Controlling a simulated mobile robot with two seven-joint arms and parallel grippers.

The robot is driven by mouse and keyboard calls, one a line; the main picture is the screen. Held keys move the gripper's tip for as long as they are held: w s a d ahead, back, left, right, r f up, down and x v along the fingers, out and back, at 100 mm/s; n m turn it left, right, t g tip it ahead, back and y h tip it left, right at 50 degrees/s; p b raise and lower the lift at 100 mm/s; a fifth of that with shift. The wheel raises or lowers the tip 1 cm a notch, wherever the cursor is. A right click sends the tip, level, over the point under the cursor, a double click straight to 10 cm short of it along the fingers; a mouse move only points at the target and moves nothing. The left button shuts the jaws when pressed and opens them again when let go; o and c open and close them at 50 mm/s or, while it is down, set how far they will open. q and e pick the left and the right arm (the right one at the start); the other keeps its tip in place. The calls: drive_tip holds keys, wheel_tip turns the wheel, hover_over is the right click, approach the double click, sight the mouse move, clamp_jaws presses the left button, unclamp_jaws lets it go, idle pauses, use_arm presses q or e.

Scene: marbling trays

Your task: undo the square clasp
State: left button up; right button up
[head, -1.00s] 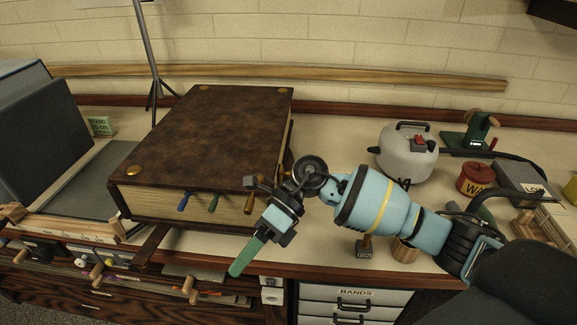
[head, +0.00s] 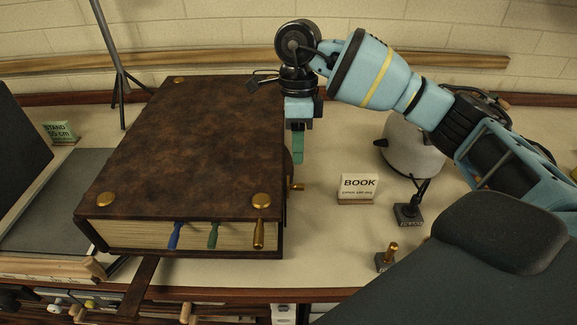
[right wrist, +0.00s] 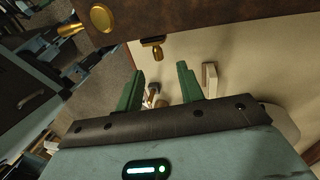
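The large brown book (head: 195,140) lies flat on the counter, with brass studs at its corners. A small brass clasp (head: 297,187) sticks out of its right side; in the right wrist view it shows as a brass piece with a flat bar (right wrist: 153,43). I cannot tell for sure that it is the square one. My right gripper (head: 297,158) hangs beside the book's right edge, apart from the brass clasp. Its green fingers (right wrist: 160,80) are open and empty. My left gripper is not in view.
A BOOK sign (head: 358,188) stands right of the book, with a small black stand (head: 408,213) and a brass-topped block (head: 387,257) beyond. A white kettle (head: 410,150) is partly behind my right arm. A tripod (head: 118,80) stands back left.

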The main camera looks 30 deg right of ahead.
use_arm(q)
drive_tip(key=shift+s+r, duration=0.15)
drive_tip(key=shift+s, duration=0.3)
use_arm(e)
drive_tip(key=shift+s+a+f, duration=0.15)
drive_tip(key=shift+s+f, duration=0.15)
drive_tip(key=shift+f, duration=0.95)
drive_tip(key=shift+s+a+f, duration=0.1)
drive_tip(key=shift+s+f, duration=0.2)
drive_tip(key=shift+f, duration=0.95)
drive_tip(key=shift+s+a+f, duration=0.15)
drive_tip(key=shift+s+f, duration=0.15)
drive_tip(key=shift+f, duration=0.95)
clamp_jaws()
